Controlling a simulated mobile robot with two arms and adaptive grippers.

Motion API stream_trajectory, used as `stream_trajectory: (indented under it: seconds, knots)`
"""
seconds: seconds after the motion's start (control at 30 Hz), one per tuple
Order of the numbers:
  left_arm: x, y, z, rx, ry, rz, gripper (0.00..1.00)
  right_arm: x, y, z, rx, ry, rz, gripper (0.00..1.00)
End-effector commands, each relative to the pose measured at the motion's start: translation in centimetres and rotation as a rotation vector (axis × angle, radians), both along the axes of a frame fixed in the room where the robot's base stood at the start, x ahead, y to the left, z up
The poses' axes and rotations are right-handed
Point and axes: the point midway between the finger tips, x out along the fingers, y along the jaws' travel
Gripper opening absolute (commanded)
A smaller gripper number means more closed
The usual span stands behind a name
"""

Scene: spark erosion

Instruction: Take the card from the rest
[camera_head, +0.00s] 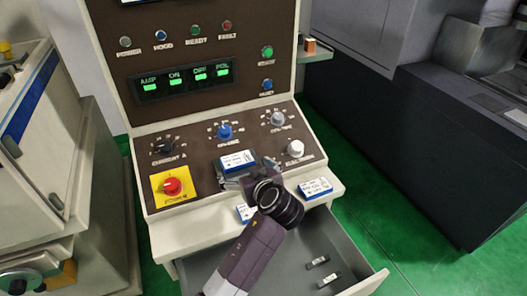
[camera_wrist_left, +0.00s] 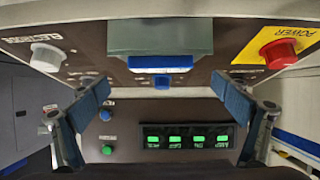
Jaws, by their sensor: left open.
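A white and blue card (camera_head: 236,161) lies on a small rest on the sloped control panel, below the blue knob. In the left wrist view the card (camera_wrist_left: 170,63) shows edge-on at the end of the grey-green rest (camera_wrist_left: 160,36). My left gripper (camera_head: 243,174) is at the near side of this card and hides part of the rest. The left wrist view shows its two fingers (camera_wrist_left: 162,97) spread wide, with the card between their lines and nothing held. My right gripper is not in view.
Two more white and blue cards, one at the right (camera_head: 315,188) and one partly hidden (camera_head: 245,212), lie on the console's front ledge. An open drawer (camera_head: 352,262) below holds small items. A red stop button (camera_head: 172,186) is left of the rest; knobs surround it.

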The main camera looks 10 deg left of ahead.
Motion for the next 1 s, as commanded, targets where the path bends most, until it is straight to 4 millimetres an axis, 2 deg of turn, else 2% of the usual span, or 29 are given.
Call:
stream_trajectory:
  seconds: [0.17,0.43,0.7,1.0]
  knots:
    - [0.0,0.5,-0.1,0.039,0.026,0.019,0.93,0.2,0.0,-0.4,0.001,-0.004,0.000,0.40]
    - [2.5,2.2,-1.3,0.038,0.024,0.019,0.93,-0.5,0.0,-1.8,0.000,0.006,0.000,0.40]
    - [5.2,4.0,-2.8,0.035,0.026,0.018,0.93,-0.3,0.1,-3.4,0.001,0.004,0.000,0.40]
    - [5.4,4.1,-2.7,0.033,0.026,0.017,0.91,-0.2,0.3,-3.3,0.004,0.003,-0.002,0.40]
